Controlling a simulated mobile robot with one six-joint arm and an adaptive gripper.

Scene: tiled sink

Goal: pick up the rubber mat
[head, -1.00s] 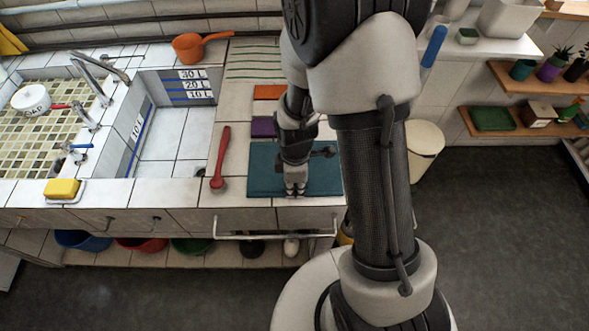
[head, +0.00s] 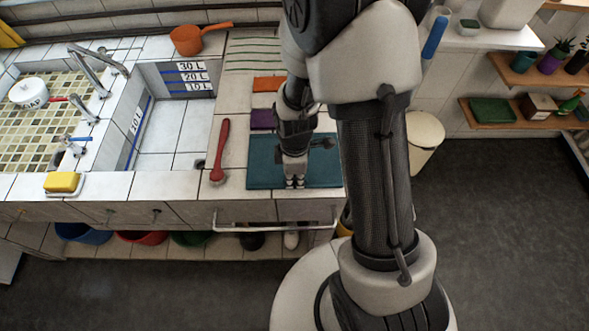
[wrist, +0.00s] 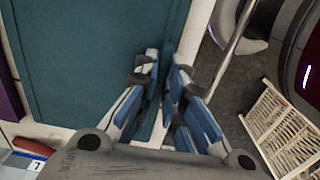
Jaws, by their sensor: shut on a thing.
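The rubber mat is a flat teal rectangle (head: 263,170) near the front edge of the tiled counter, right of the red brush. It also fills much of the wrist view (wrist: 90,55). My gripper (head: 294,182) is at the mat's front edge. In the wrist view its blue-padded fingers (wrist: 167,78) are shut on the mat's edge, one on either side. The mat looks flat on the counter in the head view. My arm and gripper hide part of its middle and right side.
The red brush (head: 221,150) lies left of the mat. Purple (head: 261,120) and orange (head: 268,84) flat pieces lie behind it. A metal rail (head: 262,228) runs along the counter front below my gripper. The sink basin (head: 165,130) is further left.

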